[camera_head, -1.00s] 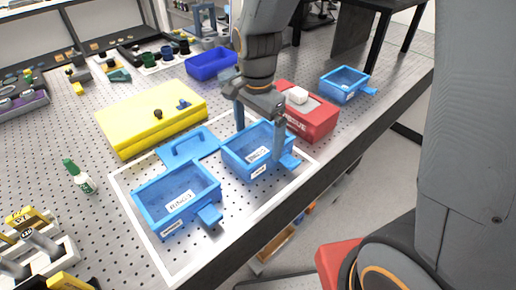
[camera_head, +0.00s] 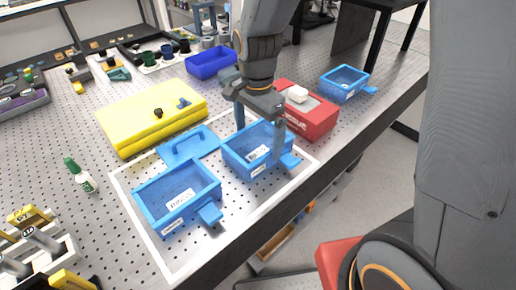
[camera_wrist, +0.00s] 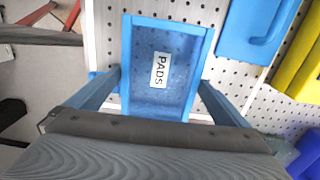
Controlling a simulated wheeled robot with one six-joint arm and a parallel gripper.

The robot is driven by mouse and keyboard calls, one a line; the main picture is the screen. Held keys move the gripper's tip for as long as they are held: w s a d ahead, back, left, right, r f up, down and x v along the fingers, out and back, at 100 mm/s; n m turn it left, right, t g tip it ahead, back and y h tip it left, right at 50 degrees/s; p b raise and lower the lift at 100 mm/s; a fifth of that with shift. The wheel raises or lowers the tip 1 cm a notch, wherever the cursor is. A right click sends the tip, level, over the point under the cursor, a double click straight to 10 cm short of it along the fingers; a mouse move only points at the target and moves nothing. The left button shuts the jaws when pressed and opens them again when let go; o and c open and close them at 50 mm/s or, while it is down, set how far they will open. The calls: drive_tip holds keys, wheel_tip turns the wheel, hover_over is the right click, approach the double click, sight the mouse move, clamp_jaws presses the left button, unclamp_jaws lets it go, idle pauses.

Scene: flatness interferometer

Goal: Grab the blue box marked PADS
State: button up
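The blue open-topped box marked PADS (camera_wrist: 160,100) sits on the perforated table inside a white outline; it also shows in the head view (camera_head: 240,166). In the wrist view it lies between the two fingers of my gripper (camera_wrist: 162,80), its label readable inside. In the head view my gripper (camera_head: 258,138) points down over the box, one finger at its far side and one at its near side. The fingers are apart, with tips close to the outer walls. I cannot tell whether they touch. The box rests on the table.
A blue box marked RINGS (camera_head: 152,206) stands left of it, and a blue lid with a handle (camera_head: 172,152) lies behind. A red box (camera_head: 318,122) is close on the right. A yellow case (camera_head: 125,112) lies behind left. The table's front edge is near.

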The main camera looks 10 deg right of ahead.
drive_tip(key=c, duration=1.3)
drive_tip(key=shift+r, duration=0.1)
